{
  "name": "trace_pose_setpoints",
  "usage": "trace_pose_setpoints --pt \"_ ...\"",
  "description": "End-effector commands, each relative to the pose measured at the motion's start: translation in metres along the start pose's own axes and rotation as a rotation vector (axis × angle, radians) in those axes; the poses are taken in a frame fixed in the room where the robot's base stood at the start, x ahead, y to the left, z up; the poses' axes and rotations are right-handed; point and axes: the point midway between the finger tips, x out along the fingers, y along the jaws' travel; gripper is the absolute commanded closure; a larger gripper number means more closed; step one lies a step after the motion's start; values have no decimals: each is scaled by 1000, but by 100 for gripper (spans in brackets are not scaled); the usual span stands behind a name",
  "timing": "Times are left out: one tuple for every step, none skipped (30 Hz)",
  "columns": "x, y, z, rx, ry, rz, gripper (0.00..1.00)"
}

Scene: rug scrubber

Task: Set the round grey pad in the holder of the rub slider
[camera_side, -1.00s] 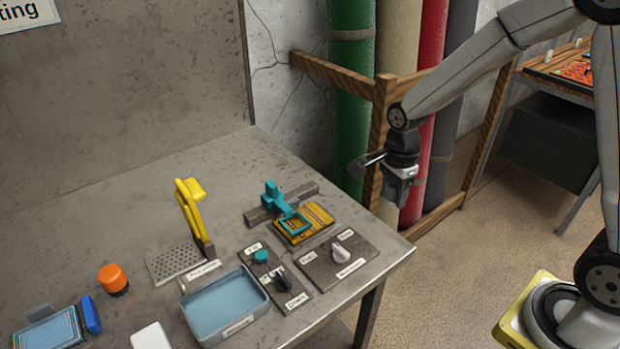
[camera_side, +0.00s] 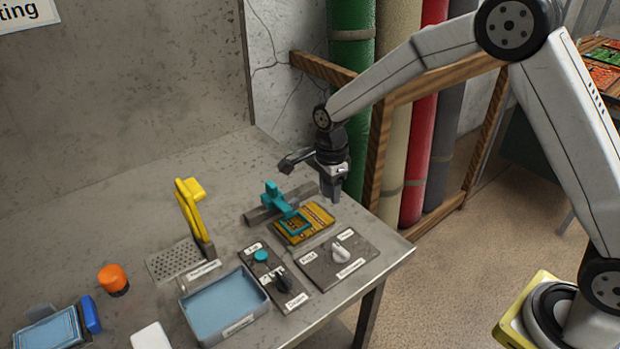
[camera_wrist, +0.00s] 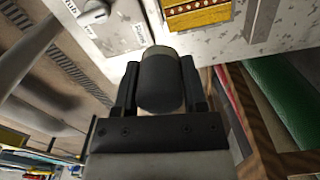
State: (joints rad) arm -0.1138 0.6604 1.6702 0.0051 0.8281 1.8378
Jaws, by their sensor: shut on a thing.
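My gripper (camera_side: 331,188) hangs over the table's right back edge, to the right of the rub slider. In the wrist view my gripper (camera_wrist: 160,76) is shut on a round dark grey pad (camera_wrist: 161,88), which sits between the two fingers. In the side view the pad cannot be made out. The teal rub slider (camera_side: 273,194) stands on a grey rail, and its square open holder (camera_side: 293,225) reaches over a yellow patterned rug piece (camera_side: 318,216). The rug also shows at the top of the wrist view (camera_wrist: 198,14).
A panel with a white knob (camera_side: 343,252) lies in front of the slider. Left of it are a button panel (camera_side: 279,284), a blue tray (camera_side: 224,305), a yellow-handled press (camera_side: 191,215) and an orange knob (camera_side: 113,279). Upright rolls (camera_side: 413,150) in a wooden frame stand behind the table.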

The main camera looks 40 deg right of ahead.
Motion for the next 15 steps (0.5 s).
trace_pose_setpoints --pt "4 -7 12 -4 0 0 97" --pt "5 -10 18 -4 0 0 97" --pt "7 -14 25 -4 0 -1 97" --pt "8 -17 31 -4 0 0 97" --pt "10 -20 36 -3 0 -1 97" --pt "12 -23 43 -3 0 -1 97" --pt "12 -25 47 -3 0 -2 97" --pt "14 -26 51 -3 0 -1 97" --pt "15 -29 56 -2 0 -1 97" --pt "16 -30 60 -2 0 -1 97" --pt "17 -31 62 -2 0 -1 97" --pt "18 -32 66 -2 0 -1 97" --pt "18 -33 68 -1 0 -2 97" --pt "18 -34 69 -1 -1 -3 97" --pt "19 -34 71 -1 -1 -3 97"
